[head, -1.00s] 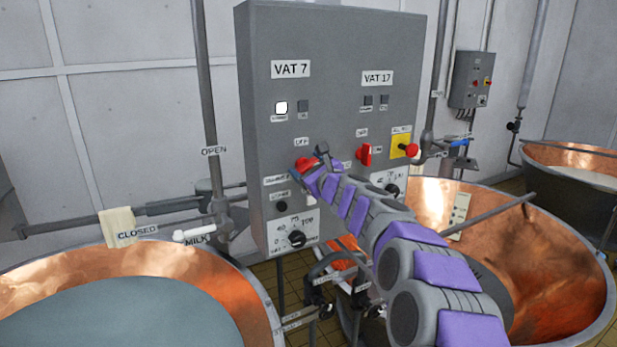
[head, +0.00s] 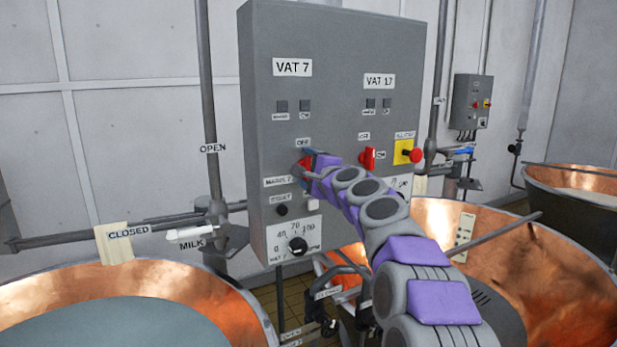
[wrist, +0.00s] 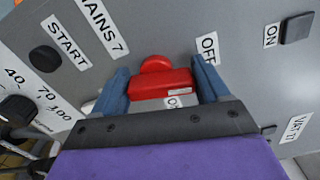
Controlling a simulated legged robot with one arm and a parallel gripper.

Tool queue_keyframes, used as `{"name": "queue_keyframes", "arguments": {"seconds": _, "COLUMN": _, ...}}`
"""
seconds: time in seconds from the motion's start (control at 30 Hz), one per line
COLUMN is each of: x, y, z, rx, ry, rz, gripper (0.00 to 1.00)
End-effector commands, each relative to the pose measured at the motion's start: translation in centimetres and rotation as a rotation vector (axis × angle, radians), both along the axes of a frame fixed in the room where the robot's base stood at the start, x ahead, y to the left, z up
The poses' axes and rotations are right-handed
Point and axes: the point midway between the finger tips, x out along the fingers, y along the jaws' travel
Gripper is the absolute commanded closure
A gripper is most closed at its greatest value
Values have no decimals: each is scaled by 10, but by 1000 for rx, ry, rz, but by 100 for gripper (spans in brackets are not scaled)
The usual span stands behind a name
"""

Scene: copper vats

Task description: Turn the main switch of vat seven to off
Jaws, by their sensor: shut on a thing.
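The red main switch of vat seven (head: 304,166) sits on the left half of the grey panel, under its OFF label (head: 303,142) and above the MAINS 7 label (head: 278,182). In the wrist view its red handle (wrist: 160,85) lies lengthwise along the line between the MAINS 7 and OFF labels. My gripper (head: 312,163) is shut on the handle, with one blue finger at each end of it in the wrist view. A small label by the handle is partly hidden. Both VAT 7 lamps (head: 282,106) are dark.
To the right on the same panel are VAT 17's red switch (head: 367,160) and a red button on a yellow plate (head: 406,152). Below are the START button (head: 282,210) and a dial (head: 298,245). Copper vats (head: 190,290) flank the panel.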

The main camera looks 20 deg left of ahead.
Motion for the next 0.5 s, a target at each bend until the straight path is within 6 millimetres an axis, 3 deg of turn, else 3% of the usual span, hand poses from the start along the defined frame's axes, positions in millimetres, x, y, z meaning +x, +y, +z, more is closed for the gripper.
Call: {"name": "queue_keyframes", "arguments": {"seconds": 0.5, "x": -1, "y": 2, "z": -7, "rx": -136, "ry": -145, "rz": 6, "gripper": 55}}
